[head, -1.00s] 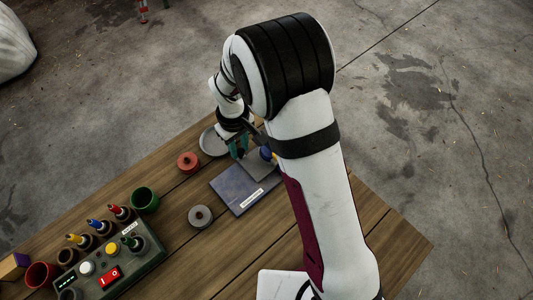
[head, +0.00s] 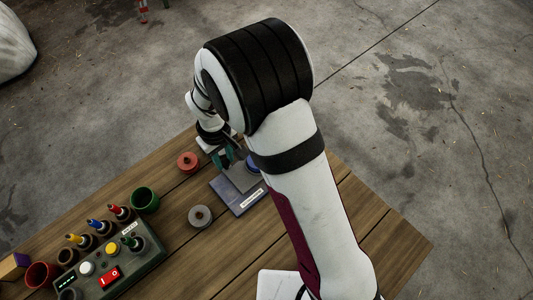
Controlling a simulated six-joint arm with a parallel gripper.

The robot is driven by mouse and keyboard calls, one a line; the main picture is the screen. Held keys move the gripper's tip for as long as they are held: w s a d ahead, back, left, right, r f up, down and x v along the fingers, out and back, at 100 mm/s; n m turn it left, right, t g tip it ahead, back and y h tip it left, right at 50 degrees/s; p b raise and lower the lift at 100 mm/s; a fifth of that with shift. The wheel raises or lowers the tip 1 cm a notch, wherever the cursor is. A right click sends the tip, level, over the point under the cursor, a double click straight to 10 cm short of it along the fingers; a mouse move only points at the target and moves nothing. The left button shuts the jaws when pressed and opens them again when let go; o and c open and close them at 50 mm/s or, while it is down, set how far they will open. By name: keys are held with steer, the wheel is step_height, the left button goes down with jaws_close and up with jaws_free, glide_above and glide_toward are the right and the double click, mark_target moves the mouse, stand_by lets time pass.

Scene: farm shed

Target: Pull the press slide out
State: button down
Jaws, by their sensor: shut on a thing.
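The press is a flat blue-grey base (head: 229,196) with a white label on its front edge, lying on the wooden table. The press slide, a dark grey plate (head: 241,179), sits over its back part. A blue round part (head: 254,163) shows at the slide's right, partly behind my arm. My gripper (head: 224,159), with teal fingertips, is down at the slide's far left side and shut on it. The exact grip is small and partly hidden by my wrist.
A red knobbed disc (head: 188,162) and a grey disc (head: 200,216) lie left of the press. A green cup (head: 145,200) and a control box (head: 110,262) with coloured plugs stand further left. Bare table lies in front of the press.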

steer(key=shift+s+a, duration=1.6)
jaws_free()
step_height(320, 180, up, 8)
stand_by(0.5)
steer(key=s+d+r+m, duration=0.2)
steer(key=d+r+m, duration=0.4)
steer(key=d, duration=0.5)
steer(key=s+d+r+m+y, duration=0.1)
steer(key=s+d+r+m, duration=0.2)
steer(key=s+d+m, duration=0.5)
steer(key=s+d, duration=0.3)
steer(key=s, duration=0.2)
steer(key=shift+s+d+r+m+y, duration=0.3)
steer(key=shift+s+d+r+y, duration=0.05)
steer(key=shift+y, duration=0.05)
